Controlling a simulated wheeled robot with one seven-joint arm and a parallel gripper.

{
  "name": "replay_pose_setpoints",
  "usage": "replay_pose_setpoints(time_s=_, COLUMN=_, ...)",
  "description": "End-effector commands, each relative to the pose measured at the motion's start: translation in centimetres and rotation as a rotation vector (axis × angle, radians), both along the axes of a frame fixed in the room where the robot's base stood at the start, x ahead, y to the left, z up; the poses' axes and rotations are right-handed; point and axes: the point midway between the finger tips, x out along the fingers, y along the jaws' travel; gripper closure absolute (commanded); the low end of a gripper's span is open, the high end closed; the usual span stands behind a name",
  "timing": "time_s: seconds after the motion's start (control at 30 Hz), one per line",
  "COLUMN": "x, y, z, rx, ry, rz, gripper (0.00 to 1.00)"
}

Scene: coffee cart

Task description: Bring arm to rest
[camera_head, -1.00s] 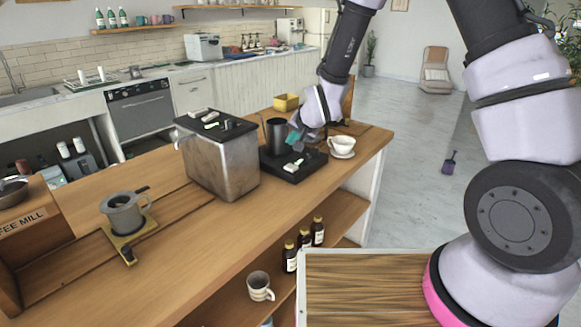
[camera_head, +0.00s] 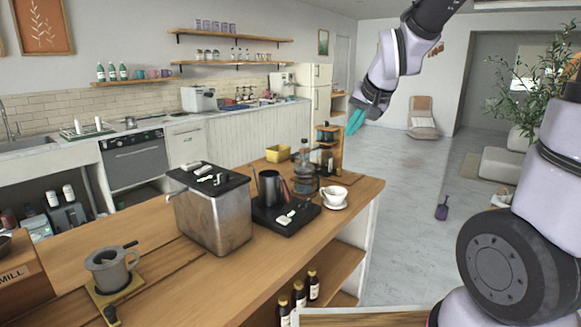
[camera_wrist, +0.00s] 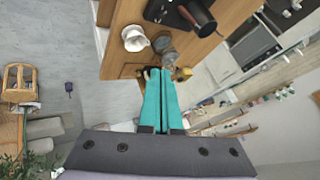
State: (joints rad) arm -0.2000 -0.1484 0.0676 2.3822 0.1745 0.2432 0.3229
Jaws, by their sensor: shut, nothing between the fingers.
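My gripper (camera_head: 356,121) is raised in the air to the right of the wooden cart's far end, above the level of the cart top. Its teal fingers are shut together with nothing between them. In the wrist view the closed fingers (camera_wrist: 165,101) point toward the cart, with a clear gap to everything around. My arm reaches in from the upper right of the head view.
A plant (camera_head: 530,95) stands at right. Open floor (camera_head: 410,195) lies beyond the cart.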

Motion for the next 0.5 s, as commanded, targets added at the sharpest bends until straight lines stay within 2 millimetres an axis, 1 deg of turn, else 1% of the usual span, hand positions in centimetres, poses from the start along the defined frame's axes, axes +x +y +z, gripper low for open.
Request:
replay_pose_setpoints(time_s=0.03, x=-1.5, y=-1.5, z=1.8, rx=-0.004, ry=-0.006, rz=-0.010, gripper=1.00)
replay_pose_setpoints(time_s=0.1, x=-3.9, y=-3.3, z=3.4, rx=-0.011, ry=0.003, rz=-0.017, gripper=1.00)
replay_pose_setpoints(time_s=0.17, x=-6.1, y=-4.7, z=4.6, rx=-0.018, ry=0.011, rz=-0.022, gripper=1.00)
replay_pose_setpoints(time_s=0.2, x=-7.6, y=-5.5, z=5.3, rx=-0.022, ry=0.016, rz=-0.026, gripper=1.00)
replay_pose_setpoints(time_s=0.3, x=-11.3, y=-7.2, z=6.7, rx=-0.028, ry=0.028, rz=-0.031, gripper=1.00)
replay_pose_setpoints(time_s=0.4, x=-14.4, y=-8.3, z=7.4, rx=-0.028, ry=0.040, rz=-0.035, gripper=1.00)
replay_pose_setpoints(time_s=0.5, x=-16.6, y=-8.9, z=7.8, rx=-0.027, ry=0.050, rz=-0.037, gripper=1.00)
